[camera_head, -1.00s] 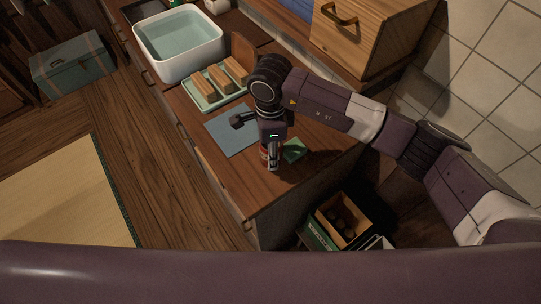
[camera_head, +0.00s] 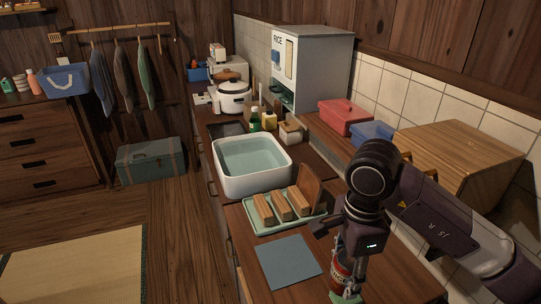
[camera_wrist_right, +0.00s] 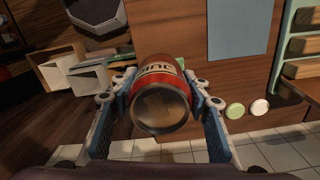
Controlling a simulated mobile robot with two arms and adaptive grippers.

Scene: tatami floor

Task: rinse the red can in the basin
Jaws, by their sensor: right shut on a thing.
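The red can (camera_head: 340,277) is between the fingers of my right gripper (camera_head: 347,258), at the near end of the wooden counter. My left gripper is not in view.
A green tray (camera_head: 262,228) with wooden blocks and a blue-grey mat (camera_head: 288,262) lie between the can and the basin. A green item (camera_head: 345,299) lies below the can. A wooden box (camera_head: 455,150), a red container (camera_head: 345,116) and a rice dispenser (camera_head: 312,70) line the wall.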

